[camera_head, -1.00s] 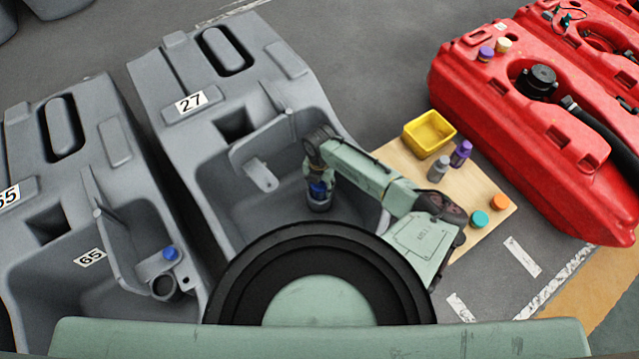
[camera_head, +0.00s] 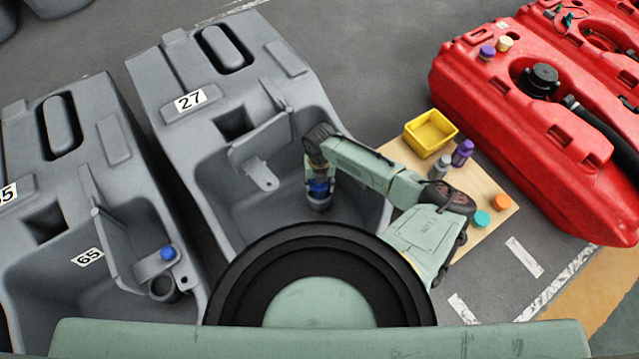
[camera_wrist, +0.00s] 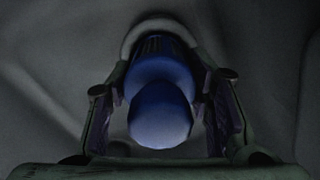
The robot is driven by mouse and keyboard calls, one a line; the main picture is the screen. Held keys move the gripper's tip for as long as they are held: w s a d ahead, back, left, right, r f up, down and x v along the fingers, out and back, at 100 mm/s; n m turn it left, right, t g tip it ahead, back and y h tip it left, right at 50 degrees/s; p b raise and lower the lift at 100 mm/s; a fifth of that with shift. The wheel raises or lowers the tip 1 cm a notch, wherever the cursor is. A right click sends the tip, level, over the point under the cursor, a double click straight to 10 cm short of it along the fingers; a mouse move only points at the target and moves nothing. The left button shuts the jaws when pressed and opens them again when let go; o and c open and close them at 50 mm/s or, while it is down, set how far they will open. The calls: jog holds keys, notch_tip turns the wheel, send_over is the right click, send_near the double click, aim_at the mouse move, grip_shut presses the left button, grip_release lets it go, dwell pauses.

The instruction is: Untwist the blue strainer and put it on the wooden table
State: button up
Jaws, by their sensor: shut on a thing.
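The blue strainer (camera_head: 320,187) sits upright at a grey round port inside the grey tank labelled 27. My gripper (camera_head: 319,184) points down over it, shut on its sides. In the wrist view the strainer's rounded blue top (camera_wrist: 160,112) lies between the two fingers of my gripper (camera_wrist: 162,115), and its lower part still stands in the grey ring (camera_wrist: 160,27). The wooden table (camera_head: 497,228) lies right of the tank. My arm covers part of the table's left side.
On the table are a yellow bin (camera_head: 431,133), a purple bottle (camera_head: 462,153), a grey bottle (camera_head: 440,167), a teal lid (camera_head: 482,219) and an orange lid (camera_head: 502,202). Another grey tank (camera_head: 60,260) with a blue cap stands left. A red tank (camera_head: 540,130) stands right. The tank's walls surround my gripper.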

jog(key=shift+w+d+r, duration=0.1)
jog(key=shift+w+d, duration=0.05)
jog(key=shift+w, duration=0.05)
jog(key=shift+n, duration=0.5)
jog(key=o, duration=1.4)
jog(key=shift+s, duration=0.15)
jog(key=shift+c, duration=0.2)
jog(key=shift+o, duration=0.4)
jog(key=o, duration=0.6)
jog(key=shift+o, duration=0.2)
jog(key=shift+r+p, duration=2.85)
jog(key=shift+r, duration=0.65)
